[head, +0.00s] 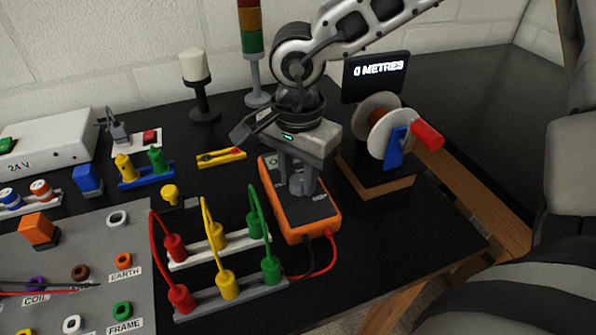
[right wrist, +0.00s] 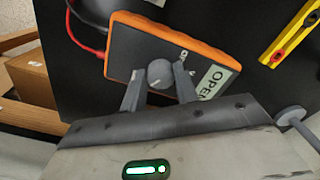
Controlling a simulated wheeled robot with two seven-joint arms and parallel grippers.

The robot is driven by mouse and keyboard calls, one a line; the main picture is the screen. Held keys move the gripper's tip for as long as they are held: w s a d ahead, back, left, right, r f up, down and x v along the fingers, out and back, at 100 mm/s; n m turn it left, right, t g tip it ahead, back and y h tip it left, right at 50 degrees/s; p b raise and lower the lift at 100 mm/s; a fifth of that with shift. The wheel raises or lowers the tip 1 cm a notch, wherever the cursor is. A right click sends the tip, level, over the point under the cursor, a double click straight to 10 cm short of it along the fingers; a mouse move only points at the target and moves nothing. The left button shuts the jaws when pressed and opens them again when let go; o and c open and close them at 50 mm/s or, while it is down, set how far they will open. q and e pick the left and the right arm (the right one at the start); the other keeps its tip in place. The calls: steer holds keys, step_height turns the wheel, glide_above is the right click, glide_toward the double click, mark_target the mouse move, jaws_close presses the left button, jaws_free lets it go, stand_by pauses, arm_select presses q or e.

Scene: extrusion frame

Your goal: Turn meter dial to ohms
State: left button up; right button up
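The orange and black meter (head: 325,222) lies on the black table in the head view, and it fills the upper middle of the right wrist view (right wrist: 120,58). Its round grey dial (right wrist: 160,75) has a small pale mark pointing to the lower left there. My right gripper (head: 298,190) points down over the meter. In the wrist view its two fingers stand on either side of the dial, with narrow gaps that look clear. My left gripper is not in view.
Red and black leads (head: 332,262) leave the meter's near end. A terminal block with red, yellow and green leads (head: 228,285) stands close on the left. A cable reel (head: 385,130) stands to the right. A yellow level (head: 221,157) lies behind left.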

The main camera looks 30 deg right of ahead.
steer(key=n+b, duration=0.2)
steer(key=shift+f+b, duration=0.15)
steer(key=shift+b, duration=0.25)
steer(key=shift+n+b, duration=0.7)
steer(key=shift+n, duration=0.3)
steer(key=n+b, duration=0.2)
steer(key=n, duration=0.1)
steer(key=shift+n, duration=0.3)
steer(key=shift+d+n+b, duration=0.1)
steer(key=shift+n+b, duration=0.4)
steer(key=shift+n, duration=0.6)
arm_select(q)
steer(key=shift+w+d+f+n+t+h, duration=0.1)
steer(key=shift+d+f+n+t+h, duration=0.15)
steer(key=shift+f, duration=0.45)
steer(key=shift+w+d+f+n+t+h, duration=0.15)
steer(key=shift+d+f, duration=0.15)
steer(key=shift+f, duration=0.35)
arm_select(e)
steer(key=shift+r+n, duration=0.2)
steer(key=shift+n, duration=0.8)
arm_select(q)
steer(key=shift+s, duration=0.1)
arm_select(e)
steer(key=o, duration=1)
steer(key=shift+s, duration=0.1)
